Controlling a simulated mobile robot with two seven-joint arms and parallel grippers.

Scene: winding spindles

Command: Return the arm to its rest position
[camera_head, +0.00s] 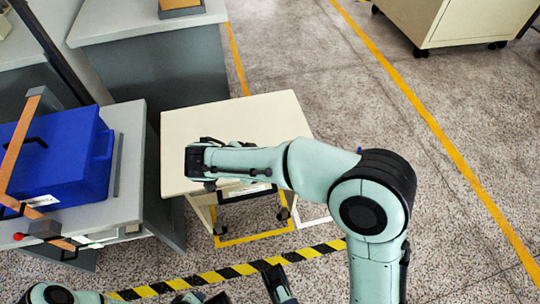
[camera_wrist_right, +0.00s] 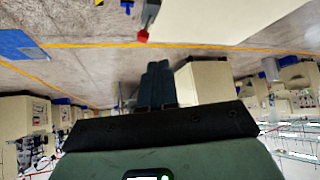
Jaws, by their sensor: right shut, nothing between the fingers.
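My right arm (camera_head: 372,200) comes in from the lower right and bends left over a cream-topped cart. Its dark right gripper (camera_head: 198,160) is over the cart's left part, and its fingers are hard to make out there. In the right wrist view the right gripper (camera_wrist_right: 158,70) shows its two dark fingers pressed together, with nothing between them. Parts of my left arm (camera_head: 60,295) show along the bottom edge of the head view. Dark parts at the bottom middle look like my left gripper (camera_head: 245,290), cut off by the frame.
The cream cart (camera_head: 250,115) lies under my right arm. A blue case (camera_head: 60,150) with an orange bar (camera_head: 22,135) across it sits on a grey bench (camera_head: 128,165) at left. A cabinet on casters (camera_head: 460,20) stands at upper right. Floor at right is clear.

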